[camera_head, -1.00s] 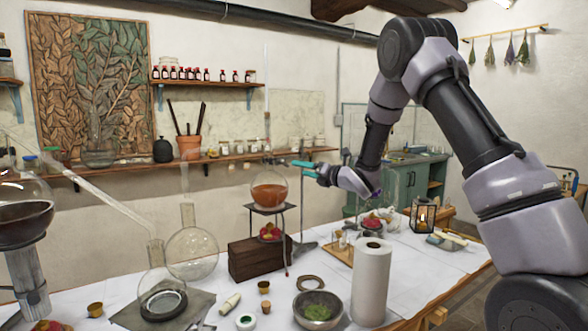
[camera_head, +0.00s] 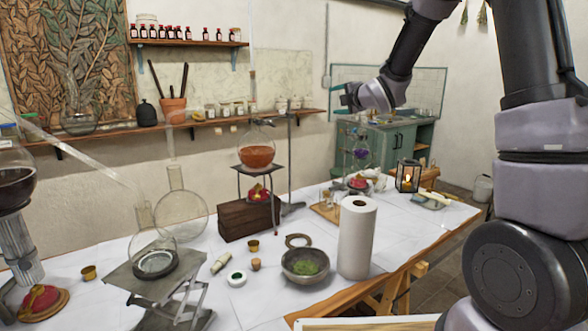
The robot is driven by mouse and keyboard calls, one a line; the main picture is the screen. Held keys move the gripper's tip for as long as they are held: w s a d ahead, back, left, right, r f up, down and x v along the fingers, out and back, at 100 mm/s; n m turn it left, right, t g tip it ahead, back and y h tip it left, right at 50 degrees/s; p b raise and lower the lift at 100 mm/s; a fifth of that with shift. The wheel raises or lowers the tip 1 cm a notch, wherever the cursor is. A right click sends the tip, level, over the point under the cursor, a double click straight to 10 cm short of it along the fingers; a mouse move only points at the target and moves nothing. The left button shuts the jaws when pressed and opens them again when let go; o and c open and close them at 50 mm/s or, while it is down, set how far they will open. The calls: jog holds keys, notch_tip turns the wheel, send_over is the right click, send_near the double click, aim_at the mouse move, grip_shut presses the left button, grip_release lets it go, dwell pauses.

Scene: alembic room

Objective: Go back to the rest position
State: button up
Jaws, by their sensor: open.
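My gripper (camera_head: 345,97) is in the upper middle of the head view, raised above the table (camera_head: 400,245). Its teal fingers point left, seen side-on and small, and I see nothing held between them. It is apart from the round flask of orange-brown liquid (camera_head: 257,156), which sits on a stand to its lower left. My arm comes in from the right side and reaches up out of the top of the picture.
A paper towel roll (camera_head: 357,238), a bowl of green herbs (camera_head: 304,265) and a wooden box (camera_head: 246,217) stand on the table. A lit lantern (camera_head: 408,176) is at the far right. Glassware crowds the left. The air around my gripper looks clear.

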jog(key=s+d+r+m+g+h, duration=0.2)
jog(key=s+d+m+h, duration=0.1)
jog(key=s+d+m, duration=0.45)
jog(key=s+d+r+m+g+h, duration=0.1)
jog(key=s+d+r+m+h, duration=0.15)
jog(key=s+d+m, duration=0.5)
jog(key=s+a+f+m+g, duration=0.1)
jog(key=s+m, duration=0.5)
jog(key=s, duration=0.6)
jog(key=s+a+f+m+g+y, duration=0.1)
jog(key=s+a+f+m+g, duration=0.1)
jog(key=s+m, duration=0.5)
jog(key=s+a+g, duration=0.1)
jog(key=s, duration=0.4)
jog(key=shift+m+g, duration=0.3)
jog(key=shift+g, duration=0.1)
jog(key=shift+y, duration=0.25)
